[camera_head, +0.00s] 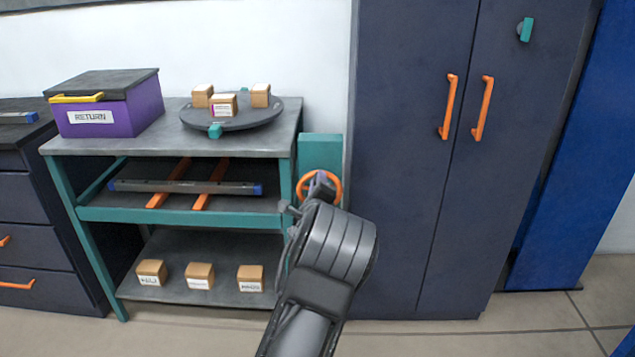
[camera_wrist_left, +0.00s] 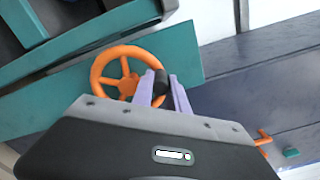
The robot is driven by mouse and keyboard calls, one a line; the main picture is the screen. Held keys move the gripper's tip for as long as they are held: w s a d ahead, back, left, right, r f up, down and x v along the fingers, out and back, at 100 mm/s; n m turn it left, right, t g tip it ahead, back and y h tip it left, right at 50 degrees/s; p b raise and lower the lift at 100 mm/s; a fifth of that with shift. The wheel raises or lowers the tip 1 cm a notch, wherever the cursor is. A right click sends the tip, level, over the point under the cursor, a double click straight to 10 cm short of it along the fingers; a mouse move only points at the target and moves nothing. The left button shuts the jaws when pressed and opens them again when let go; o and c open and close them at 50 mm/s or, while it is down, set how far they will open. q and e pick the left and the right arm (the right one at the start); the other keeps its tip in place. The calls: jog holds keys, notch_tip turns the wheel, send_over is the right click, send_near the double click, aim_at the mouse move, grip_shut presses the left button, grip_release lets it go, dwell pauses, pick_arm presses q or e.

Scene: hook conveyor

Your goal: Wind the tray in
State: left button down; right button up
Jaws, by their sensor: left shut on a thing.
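An orange handwheel (camera_head: 338,188) is mounted by a teal panel (camera_head: 320,152) at the right end of the workbench. The wheel also shows in the left wrist view (camera_wrist_left: 124,82), with a dark knob (camera_wrist_left: 161,83) at its right side. My left gripper (camera_head: 320,181) is shut on this knob, its pale purple fingers on either side. A long dark piece with a blue end, seemingly the tray (camera_head: 185,187), lies across two orange rails (camera_head: 208,187) in the bench's middle level. My right gripper is not in view.
The bench top (camera_head: 160,144) holds a purple RETURN box (camera_head: 115,108) and a round turntable (camera_head: 240,121) with several small boxes. More boxes sit on the lower shelf (camera_head: 215,250). A tall dark cabinet (camera_head: 410,200) stands close on the right.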

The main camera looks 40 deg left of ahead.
pick_arm(q)
jog(key=c, duration=1.3)
grip_release()
jog(key=v, duration=0.7)
jog(key=shift+s+d+p, duration=0.3)
jog(key=shift+p, duration=0.15)
